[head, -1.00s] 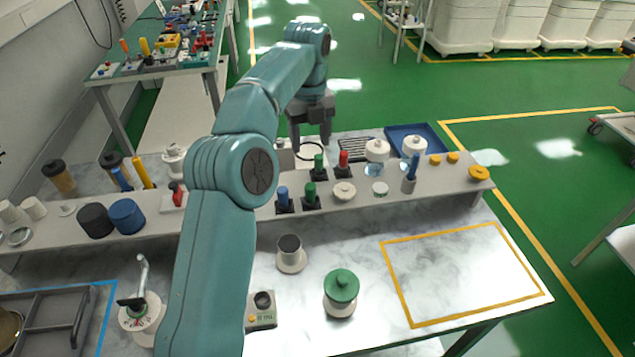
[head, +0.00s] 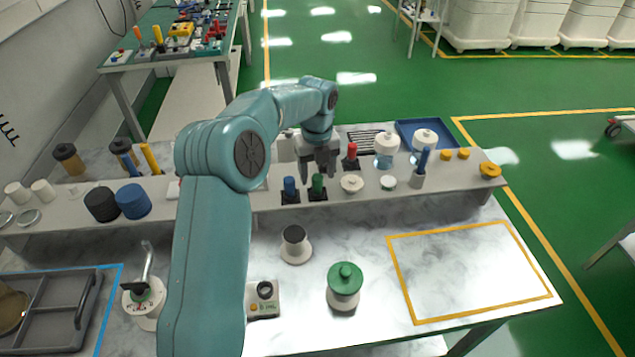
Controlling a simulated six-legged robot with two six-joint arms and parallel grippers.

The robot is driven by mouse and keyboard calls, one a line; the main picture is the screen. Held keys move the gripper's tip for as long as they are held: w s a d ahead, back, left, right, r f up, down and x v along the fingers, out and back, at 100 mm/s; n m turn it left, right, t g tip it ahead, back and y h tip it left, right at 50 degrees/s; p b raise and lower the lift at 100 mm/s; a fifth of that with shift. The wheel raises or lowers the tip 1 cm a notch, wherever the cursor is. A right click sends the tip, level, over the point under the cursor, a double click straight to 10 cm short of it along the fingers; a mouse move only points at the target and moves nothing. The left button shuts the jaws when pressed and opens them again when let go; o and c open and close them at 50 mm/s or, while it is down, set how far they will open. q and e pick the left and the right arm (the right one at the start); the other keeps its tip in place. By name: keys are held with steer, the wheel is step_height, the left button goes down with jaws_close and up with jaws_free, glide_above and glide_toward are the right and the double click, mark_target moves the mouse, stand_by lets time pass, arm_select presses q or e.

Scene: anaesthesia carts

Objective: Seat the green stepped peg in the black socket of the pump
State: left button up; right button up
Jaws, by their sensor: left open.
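A green peg (head: 317,185) stands upright in a dark square base on the raised shelf, just right of a blue peg (head: 290,188). My left gripper (head: 319,168) is open and points down just above or behind the green peg; I cannot tell the exact gap. A second green peg seen earlier behind it is now hidden by the gripper. The small beige pump box (head: 262,308) with an orange button stands on the lower bench, near my left arm. Its round black socket (head: 265,289) faces up and looks empty. My right gripper is out of view.
A red peg (head: 351,157) stands right of the gripper, with white-capped jars (head: 386,146) beyond. A green-topped spool (head: 344,283) and a dark-topped cup (head: 295,242) stand near the pump. The yellow-outlined area (head: 470,270) is clear.

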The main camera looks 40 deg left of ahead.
arm_select(q)
steer(key=shift+s+d+f, duration=0.1)
steer(key=shift+d+f, duration=0.1)
steer(key=shift+f, duration=0.8)
steer(key=shift+a+f, duration=0.2)
steer(key=shift+f, duration=0.15)
steer(key=shift+d+r, duration=0.15)
steer(key=c, duration=1.1)
